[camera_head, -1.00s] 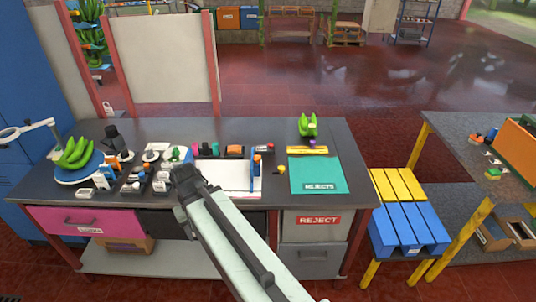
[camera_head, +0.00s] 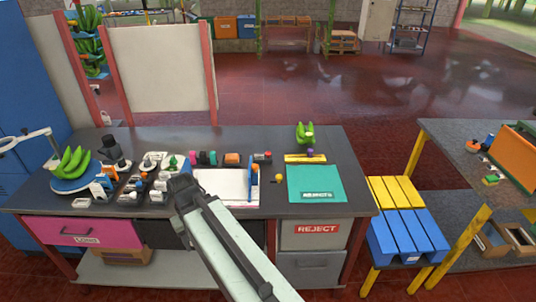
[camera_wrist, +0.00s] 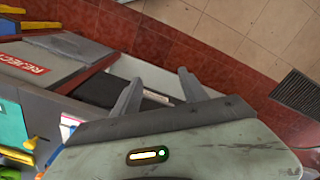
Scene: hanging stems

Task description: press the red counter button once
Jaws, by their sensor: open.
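A small dark box with a red end (camera_head: 262,156) sits at the back middle of the dark bench in the head view. It looks like the counter with its red button, but it is too small to be sure. My gripper (camera_head: 181,184) is left of and nearer than it, at the left edge of the white sheet (camera_head: 222,184), apart from the box. In the wrist view my gripper (camera_wrist: 160,90) has its two fingers apart with nothing between them. That view looks past the bench side to the floor, and the counter does not show there.
More bananas (camera_head: 71,162) lie on a blue dish at the left. Small items crowd the bench left of my gripper. A blue and yellow slatted stand (camera_head: 407,235) is beside the bench.

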